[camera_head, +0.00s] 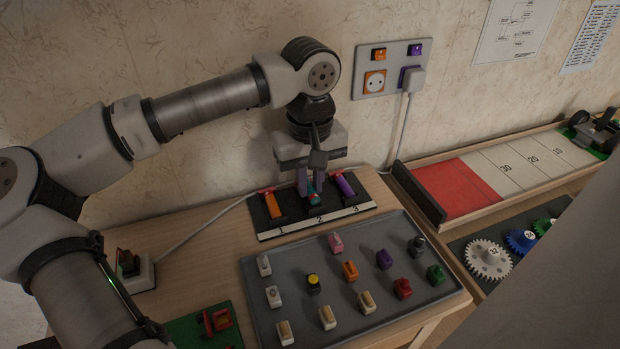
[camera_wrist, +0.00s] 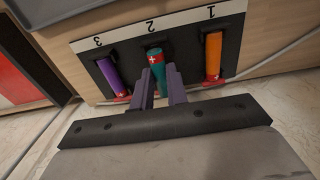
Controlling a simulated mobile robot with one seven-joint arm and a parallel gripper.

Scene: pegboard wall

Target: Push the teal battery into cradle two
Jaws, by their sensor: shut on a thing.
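The teal battery (camera_head: 314,199) is at cradle two, the middle slot of a black holder whose white front strip (camera_head: 318,222) is numbered 1, 2, 3. In the wrist view the teal battery (camera_wrist: 156,69) shows a red band with a white cross near its end by the number 2. My gripper (camera_head: 309,184) points down over the middle slot. Its purple-grey fingers are shut on the teal battery, one on each side, as the wrist view (camera_wrist: 161,76) shows. The fingers hide part of the battery and slot. I cannot tell whether it is fully seated.
An orange battery (camera_head: 271,204) lies in cradle one and a purple battery (camera_head: 345,186) in cradle three, close on either side. A grey tray (camera_head: 375,328) with several small blocks stands in front. The wall with a socket panel (camera_head: 391,96) is close behind.

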